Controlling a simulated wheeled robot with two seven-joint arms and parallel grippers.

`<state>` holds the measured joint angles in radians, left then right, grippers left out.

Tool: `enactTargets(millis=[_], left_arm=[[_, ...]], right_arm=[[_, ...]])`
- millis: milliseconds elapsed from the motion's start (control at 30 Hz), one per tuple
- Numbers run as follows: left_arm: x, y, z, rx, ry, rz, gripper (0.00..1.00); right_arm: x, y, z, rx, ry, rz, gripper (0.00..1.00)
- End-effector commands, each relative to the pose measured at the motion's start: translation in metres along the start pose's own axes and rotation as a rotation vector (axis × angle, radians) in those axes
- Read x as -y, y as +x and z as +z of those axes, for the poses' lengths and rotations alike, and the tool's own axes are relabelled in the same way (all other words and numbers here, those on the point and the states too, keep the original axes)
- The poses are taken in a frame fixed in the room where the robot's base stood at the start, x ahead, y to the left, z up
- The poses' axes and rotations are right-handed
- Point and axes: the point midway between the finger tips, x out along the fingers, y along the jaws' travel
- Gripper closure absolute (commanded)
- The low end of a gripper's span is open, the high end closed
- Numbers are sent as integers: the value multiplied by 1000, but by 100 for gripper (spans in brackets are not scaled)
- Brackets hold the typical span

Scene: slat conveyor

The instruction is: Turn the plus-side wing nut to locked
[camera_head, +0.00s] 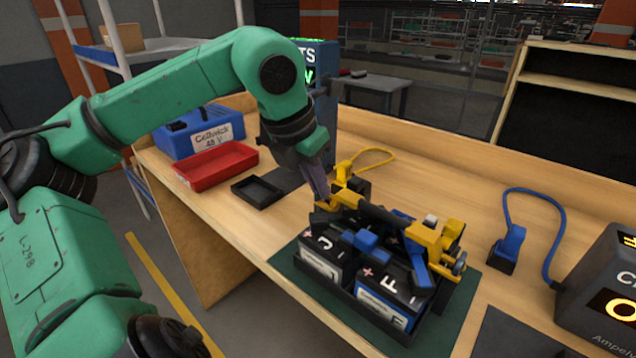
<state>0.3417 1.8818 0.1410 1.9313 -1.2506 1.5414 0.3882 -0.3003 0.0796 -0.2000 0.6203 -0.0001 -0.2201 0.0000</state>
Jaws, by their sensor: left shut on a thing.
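A battery cradle (345,302) on a dark green mat (296,283) holds black-and-blue batteries (375,285) marked with letters and plus signs. A yellow clamp frame with a dark bar (385,217) lies across them. My left gripper (323,197) reaches down from the upper left to the clamp's far left end. It is shut on a small yellow part there, which looks like a wing nut; the fingers hide most of it and its angle is unclear. Another yellow nut-like part (460,264) sits at the clamp's right end. My right gripper is out of view.
A red tray (217,166), a small black tray (257,192) and a blue case (200,133) stand at the left. A blue plug (508,249) with a cable and a dark charger box (603,290) stand at the right. A yellow cable (377,152) loops behind the clamp.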

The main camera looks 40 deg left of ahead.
Motion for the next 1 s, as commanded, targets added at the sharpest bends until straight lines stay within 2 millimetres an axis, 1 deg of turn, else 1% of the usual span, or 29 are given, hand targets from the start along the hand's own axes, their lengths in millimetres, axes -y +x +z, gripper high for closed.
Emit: enactTargets(millis=[100,133,200,467,567,667,767,900,1000], left_arm=[[0,-1,1,3,-1,1,100],[0,-1,1,3,-1,1,85],[0,-1,1,3,-1,1,61],[0,0,0,1,-1,1,61],[0,-5,0,2,-1,2,61],[0,-20,1,5,-2,3,61],[-1,-47,1,6,-3,5,61],[0,-91,1,5,-3,5,61],[0,-118,1,5,-3,4,61]], right_arm=[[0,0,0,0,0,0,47],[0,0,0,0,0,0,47],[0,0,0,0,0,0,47],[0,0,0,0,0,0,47],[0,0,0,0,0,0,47],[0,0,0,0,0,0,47],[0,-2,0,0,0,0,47],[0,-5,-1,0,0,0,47],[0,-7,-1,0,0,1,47]])
